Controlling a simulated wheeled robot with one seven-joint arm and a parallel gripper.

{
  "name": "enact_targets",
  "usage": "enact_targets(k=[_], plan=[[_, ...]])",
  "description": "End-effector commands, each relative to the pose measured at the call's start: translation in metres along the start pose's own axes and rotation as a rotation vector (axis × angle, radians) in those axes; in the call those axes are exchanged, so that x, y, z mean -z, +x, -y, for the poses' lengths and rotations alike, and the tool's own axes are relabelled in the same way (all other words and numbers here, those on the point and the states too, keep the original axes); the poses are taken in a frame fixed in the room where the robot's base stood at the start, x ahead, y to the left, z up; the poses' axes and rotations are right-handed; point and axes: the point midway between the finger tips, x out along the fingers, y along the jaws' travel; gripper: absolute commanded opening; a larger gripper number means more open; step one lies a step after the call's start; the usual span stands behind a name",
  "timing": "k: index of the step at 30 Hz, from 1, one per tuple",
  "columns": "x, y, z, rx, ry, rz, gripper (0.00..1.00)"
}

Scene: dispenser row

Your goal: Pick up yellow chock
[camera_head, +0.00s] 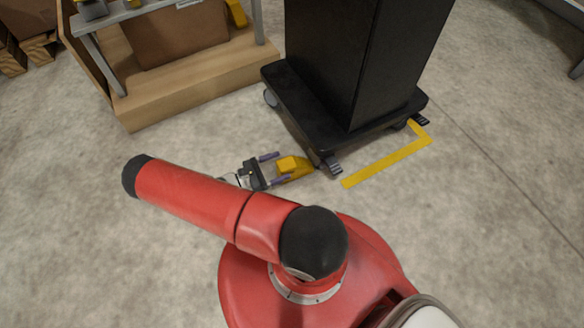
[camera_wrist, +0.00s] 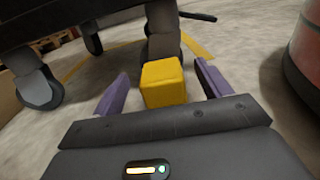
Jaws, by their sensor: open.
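In the wrist view my gripper (camera_wrist: 160,88) has a finger left and right of the chock, with gaps on both sides. The chock's far end is hidden there.
The cart base overhangs close ahead of my gripper, with another caster (camera_wrist: 38,88) at left. Yellow floor tape (camera_head: 385,163) marks a corner beside the cart. A wooden platform (camera_head: 195,92) with a box and grey frame stands at the upper left. Open floor lies at left and right.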

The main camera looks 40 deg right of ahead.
Motion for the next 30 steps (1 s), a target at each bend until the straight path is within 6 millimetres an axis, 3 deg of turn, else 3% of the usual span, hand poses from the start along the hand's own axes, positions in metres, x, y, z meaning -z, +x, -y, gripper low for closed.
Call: enact_targets(k=[7, 17, 30], plan=[[0.003, 0.036, 0.000, 0.002, -0.001, 0.001, 0.76], [0.003, 0.043, 0.000, 0.002, 0.000, 0.000, 0.75], [0.003, 0.042, 0.000, 0.002, 0.000, 0.001, 0.21]])
